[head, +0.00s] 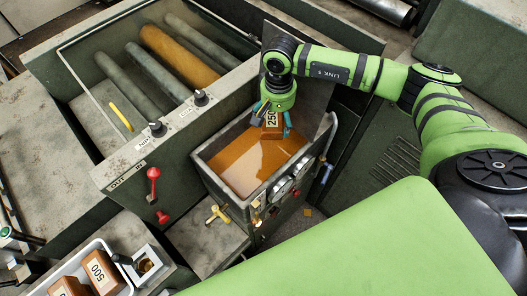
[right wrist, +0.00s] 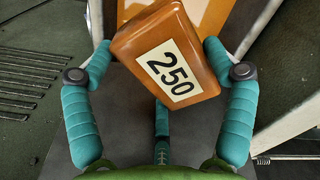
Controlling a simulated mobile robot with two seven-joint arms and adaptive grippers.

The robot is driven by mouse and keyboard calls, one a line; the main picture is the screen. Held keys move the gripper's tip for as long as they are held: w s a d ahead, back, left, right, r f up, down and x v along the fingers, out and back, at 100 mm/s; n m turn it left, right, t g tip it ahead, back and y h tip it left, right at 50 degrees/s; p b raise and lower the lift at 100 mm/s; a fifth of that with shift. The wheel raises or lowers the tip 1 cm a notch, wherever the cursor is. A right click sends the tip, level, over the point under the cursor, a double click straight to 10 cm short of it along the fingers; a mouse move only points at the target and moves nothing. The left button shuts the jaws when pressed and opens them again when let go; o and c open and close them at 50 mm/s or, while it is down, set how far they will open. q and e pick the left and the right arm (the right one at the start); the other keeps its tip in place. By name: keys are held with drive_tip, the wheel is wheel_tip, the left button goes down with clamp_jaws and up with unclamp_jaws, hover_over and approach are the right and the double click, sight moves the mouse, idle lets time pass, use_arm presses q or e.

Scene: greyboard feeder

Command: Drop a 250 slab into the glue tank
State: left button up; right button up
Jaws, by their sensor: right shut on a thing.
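The glue tank (head: 205,153) is an open grey metal box of amber glue in the middle of the head view. My right gripper (head: 271,122) is over the back part of the tank, pointing down. It is shut on a brown slab labelled 250 (head: 272,118). In the right wrist view the 250 slab (right wrist: 166,58) sits tilted between the teal fingers of the gripper (right wrist: 163,55). Amber glue shows beyond the slab in that view. Whether the slab's lower end touches the glue is hidden. My left gripper does not show.
A white tray (head: 53,279) at the lower left holds brown slabs, one labelled 500 (head: 98,272). A machine with rollers (head: 180,55) under a clear cover stands behind the tank.

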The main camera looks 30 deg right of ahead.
drive_tip(key=shift+f, duration=0.7)
drive_tip(key=o, duration=1.2)
drive_tip(key=shift+r, duration=0.1)
wheel_tip(320, 180, up, 12)
